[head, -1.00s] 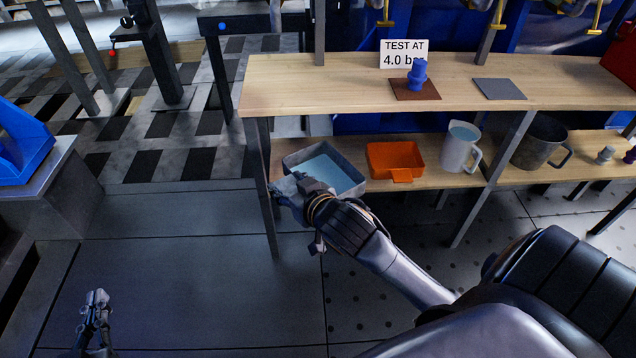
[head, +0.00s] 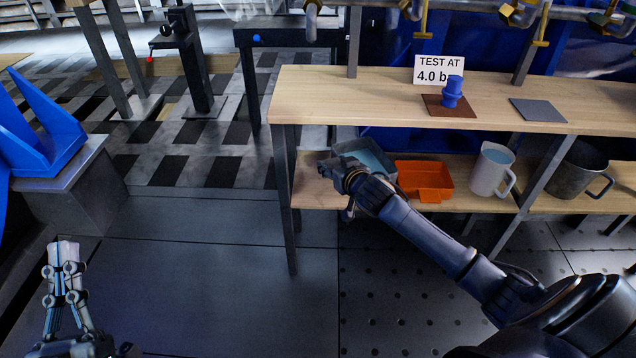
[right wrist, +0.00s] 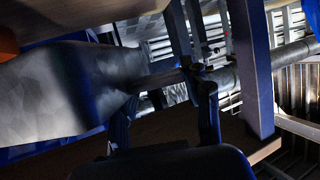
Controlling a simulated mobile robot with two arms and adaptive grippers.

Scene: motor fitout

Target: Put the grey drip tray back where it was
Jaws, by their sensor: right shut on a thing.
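The grey drip tray (head: 388,150) is at the left end of the lower shelf, with blue liquid in it. It is partly hidden by the upper board and by my right arm. My right gripper (head: 332,166) is shut on the tray's near left side. In the right wrist view the tray's grey wall (right wrist: 60,95) fills the left, and the gripper (right wrist: 160,82) meets its edge. Whether the tray rests fully on the shelf cannot be told. My left gripper (head: 64,250) is at the lower left, over the floor, away from the shelves; its opening is unclear.
An orange tray (head: 424,180) sits just right of the drip tray. A white jug (head: 490,170) and a dark pot (head: 578,172) stand further right on the lower shelf (head: 312,190). The upper board (head: 350,100) and a front leg (head: 284,200) are close to my right arm.

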